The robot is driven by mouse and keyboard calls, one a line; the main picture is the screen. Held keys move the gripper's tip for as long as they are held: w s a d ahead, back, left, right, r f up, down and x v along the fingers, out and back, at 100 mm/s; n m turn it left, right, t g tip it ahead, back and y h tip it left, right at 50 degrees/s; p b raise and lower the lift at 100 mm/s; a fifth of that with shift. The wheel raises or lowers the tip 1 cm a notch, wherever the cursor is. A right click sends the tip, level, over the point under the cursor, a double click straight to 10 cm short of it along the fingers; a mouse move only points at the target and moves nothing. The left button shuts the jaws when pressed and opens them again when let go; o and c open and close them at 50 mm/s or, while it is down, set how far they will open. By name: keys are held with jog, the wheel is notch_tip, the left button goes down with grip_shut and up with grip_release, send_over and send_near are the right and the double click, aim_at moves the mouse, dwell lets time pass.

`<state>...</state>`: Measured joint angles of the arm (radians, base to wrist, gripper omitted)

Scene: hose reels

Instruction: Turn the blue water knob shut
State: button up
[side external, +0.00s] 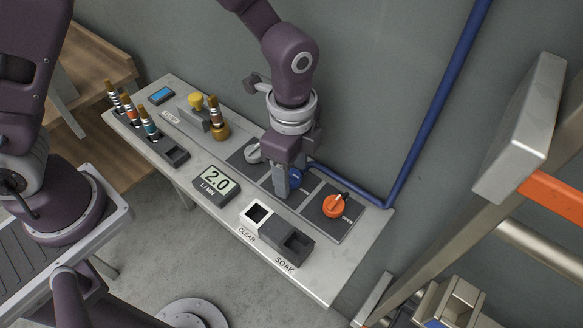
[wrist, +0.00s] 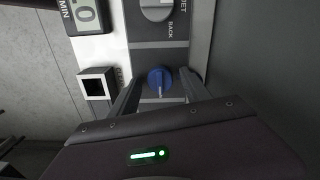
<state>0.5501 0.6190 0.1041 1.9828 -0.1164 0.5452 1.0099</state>
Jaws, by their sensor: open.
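The blue water knob (side external: 296,177) sits on a dark panel on the grey bench, between a grey knob and an orange knob. My gripper (side external: 287,184) points down at it from above and partly hides it in the side view. In the wrist view the round blue knob (wrist: 158,79) shows between the two open fingers (wrist: 159,83), with a pale marking on its face. A finger stands on each side of the knob. I cannot tell whether either finger touches it. The display (side external: 215,183) reads 2.0 L/MIN.
The orange knob (side external: 336,205) stands to the right, the grey knob (side external: 253,151) to the left. White CLEAR (side external: 256,214) and dark SOAK (side external: 286,242) boxes lie in front. Several hose nozzles stand at the bench's left. A blue pipe (side external: 432,111) runs along the wall behind.

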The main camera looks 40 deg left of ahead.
grip_shut()
jog(key=n, duration=0.4)
jog(key=shift+n, duration=0.3)
jog(key=n, duration=0.4)
jog(key=shift+n, duration=0.3)
jog(key=n, duration=0.4)
jog(key=shift+n, duration=2.4)
